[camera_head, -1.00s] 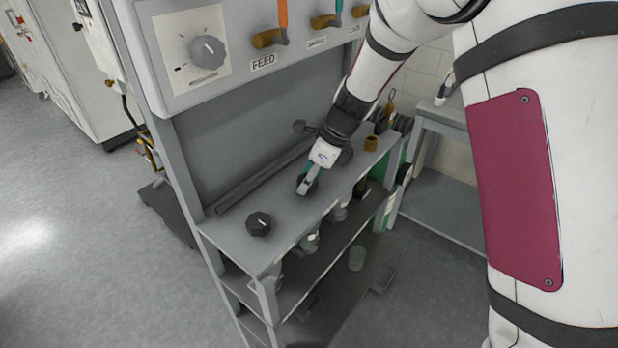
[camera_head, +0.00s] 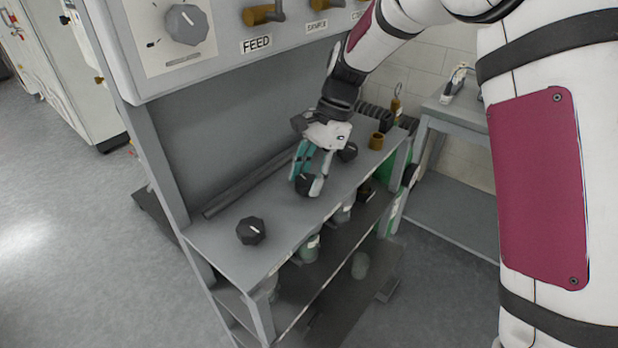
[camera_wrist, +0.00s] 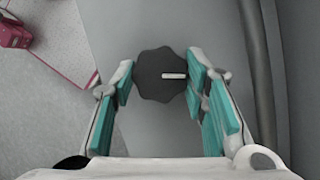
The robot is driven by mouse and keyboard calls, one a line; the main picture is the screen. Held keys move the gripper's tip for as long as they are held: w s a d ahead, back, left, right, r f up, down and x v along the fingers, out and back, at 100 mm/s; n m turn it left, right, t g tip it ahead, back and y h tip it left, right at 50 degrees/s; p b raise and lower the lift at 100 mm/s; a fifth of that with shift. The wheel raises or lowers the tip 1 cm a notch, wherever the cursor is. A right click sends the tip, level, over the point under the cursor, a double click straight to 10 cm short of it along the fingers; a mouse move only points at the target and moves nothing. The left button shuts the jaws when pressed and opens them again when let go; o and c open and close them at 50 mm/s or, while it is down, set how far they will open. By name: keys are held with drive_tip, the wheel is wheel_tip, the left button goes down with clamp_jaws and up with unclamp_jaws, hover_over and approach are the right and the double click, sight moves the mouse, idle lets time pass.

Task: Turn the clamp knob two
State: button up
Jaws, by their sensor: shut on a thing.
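The clamp knob two is a dark, lobed knob (camera_head: 304,184) with a white mark, on the grey shelf in the head view. In the wrist view the knob (camera_wrist: 160,75) lies between my fingers, its white mark pointing right. My gripper (camera_head: 307,186) comes down on it from above and is shut on it, with teal pads at both sides. The fingertips also show in the wrist view (camera_wrist: 158,82). Another dark knob (camera_head: 251,231) stands at the front left of the shelf, apart from my gripper. A third dark knob (camera_head: 347,152) is partly behind my gripper.
The grey shelf (camera_head: 222,244) has bare room between the knobs. A dark bar lies along its back wall. A brown cylinder (camera_head: 376,141) stands to the right. The panel with a FEED label (camera_head: 257,43) and a dial (camera_head: 187,24) overhangs above. Jars stand on the lower shelf.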

drive_tip(key=n+g+h+b, duration=0.1)
drive_tip(key=n, duration=0.2)
drive_tip(key=shift+w+f+n, duration=0.1)
drive_tip(key=shift+w+n, duration=0.05)
drive_tip(key=shift+n, duration=0.15)
drive_tip(key=shift+a+n+g+h+b, duration=0.15)
drive_tip(key=shift+n+h+b, duration=0.25)
drive_tip(key=shift+n, duration=0.35)
drive_tip(key=shift+d+n+g+h+b, duration=0.1)
drive_tip(key=shift+n+g+h+b, duration=0.1)
drive_tip(key=shift+n+b, duration=0.4)
drive_tip(key=shift+n, duration=0.35)
drive_tip(key=o, duration=1.1)
drive_tip(key=shift+a, duration=0.1)
drive_tip(key=shift+o, duration=0.2)
